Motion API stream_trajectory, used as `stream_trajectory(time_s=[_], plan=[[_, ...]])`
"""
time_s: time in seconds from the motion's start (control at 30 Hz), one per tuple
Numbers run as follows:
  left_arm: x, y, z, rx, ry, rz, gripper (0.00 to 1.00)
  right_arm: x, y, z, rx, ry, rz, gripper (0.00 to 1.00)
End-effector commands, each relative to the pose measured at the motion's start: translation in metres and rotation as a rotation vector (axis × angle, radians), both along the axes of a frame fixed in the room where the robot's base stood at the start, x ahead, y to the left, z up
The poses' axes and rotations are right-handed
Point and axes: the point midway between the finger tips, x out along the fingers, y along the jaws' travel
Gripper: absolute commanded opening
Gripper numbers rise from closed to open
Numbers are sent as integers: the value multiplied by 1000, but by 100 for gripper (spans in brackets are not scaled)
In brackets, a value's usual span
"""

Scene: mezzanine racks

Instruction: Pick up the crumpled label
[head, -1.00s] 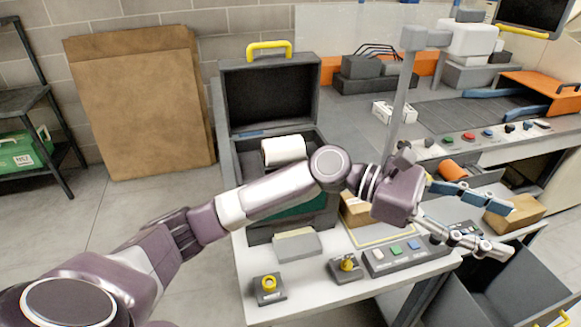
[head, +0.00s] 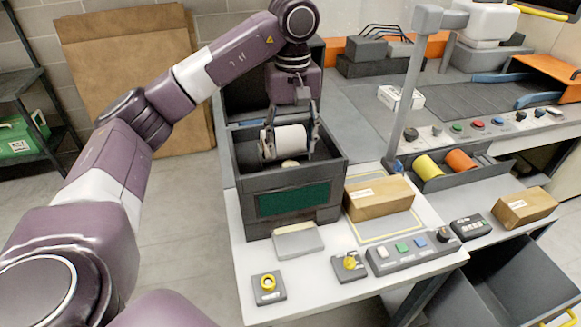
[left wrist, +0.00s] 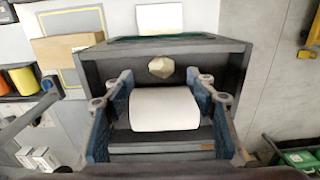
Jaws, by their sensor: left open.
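The crumpled label, a small beige faceted lump (left wrist: 161,67), lies inside the dark open-topped printer box (left wrist: 100,65), between the white roll (left wrist: 165,108) and the box's front wall. In the head view the crumpled label (head: 290,164) shows just below the roll (head: 291,139), partly hidden. My left gripper (head: 290,152) points down into the box and is open. In the left wrist view the left gripper's fingers (left wrist: 159,76) stand on either side of the roll, with the label ahead between the tips. Whether the fingers touch the roll I cannot tell. My right gripper is not in view.
The box walls (head: 337,170) surround the left gripper closely; the raised lid is behind it. A cardboard parcel (head: 378,198), a button panel (head: 412,250) and a tray with yellow and orange rolls (head: 470,177) are to the right.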

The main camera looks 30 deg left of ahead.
Motion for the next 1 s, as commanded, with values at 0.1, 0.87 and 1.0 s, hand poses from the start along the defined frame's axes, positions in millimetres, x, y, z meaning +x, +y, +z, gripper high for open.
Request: stream_trajectory(time_s=[0.1,0.87,1.0], plan=[[0,0,-6,-1,0,-1,52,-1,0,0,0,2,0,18],[-4,2,-56,-2,-2,0,46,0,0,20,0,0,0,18],[-4,2,-56,-2,-2,0,31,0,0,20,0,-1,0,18]])
